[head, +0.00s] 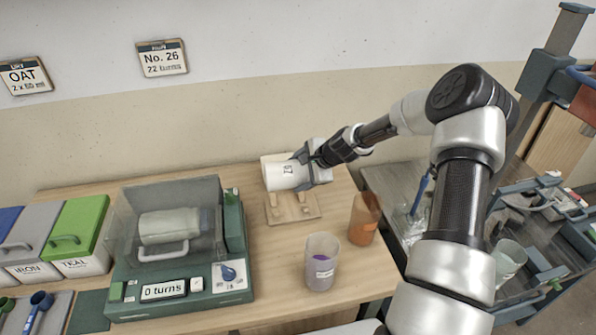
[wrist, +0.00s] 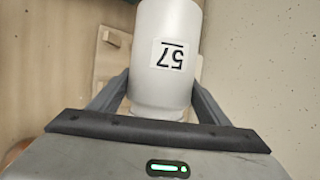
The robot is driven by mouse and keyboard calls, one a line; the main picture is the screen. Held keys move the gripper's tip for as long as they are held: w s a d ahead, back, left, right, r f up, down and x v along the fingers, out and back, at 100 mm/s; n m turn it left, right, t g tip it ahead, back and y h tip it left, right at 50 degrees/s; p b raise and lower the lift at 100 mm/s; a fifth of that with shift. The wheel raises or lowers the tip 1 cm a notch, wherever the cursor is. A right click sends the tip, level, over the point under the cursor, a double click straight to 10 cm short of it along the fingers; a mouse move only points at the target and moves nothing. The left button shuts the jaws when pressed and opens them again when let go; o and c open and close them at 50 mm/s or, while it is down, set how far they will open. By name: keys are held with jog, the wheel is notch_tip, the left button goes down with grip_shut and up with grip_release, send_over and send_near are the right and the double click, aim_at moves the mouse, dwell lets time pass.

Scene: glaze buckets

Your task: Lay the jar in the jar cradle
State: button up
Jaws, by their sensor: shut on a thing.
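A white jar (head: 282,172) with a label reading 57 lies on its side in my gripper (head: 308,166). In the wrist view the jar (wrist: 167,75) sits between the two fingers of my gripper (wrist: 160,95), which is shut on it near its narrower end. The jar cradle (head: 292,207), a light wooden base with small raised blocks, stands on the table just below the jar in the head view. Part of the cradle (wrist: 110,65) shows behind the jar in the wrist view. The jar appears to be above the cradle; whether they touch is hard to tell.
A green machine (head: 195,285) with a clear cover and another jar inside stands left of the cradle. Lidded bins (head: 78,237) are at far left.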

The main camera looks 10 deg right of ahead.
jog(key=shift+w+f+b, duration=0.1)
jog(key=shift+f+b, duration=1.65)
jog(key=shift+f, duration=1.3)
notch_tip(320, 180, down, 2)
jog(key=shift+f+b, duration=0.25)
jog(key=shift+b, duration=0.95)
jog(key=shift+f, duration=0.3)
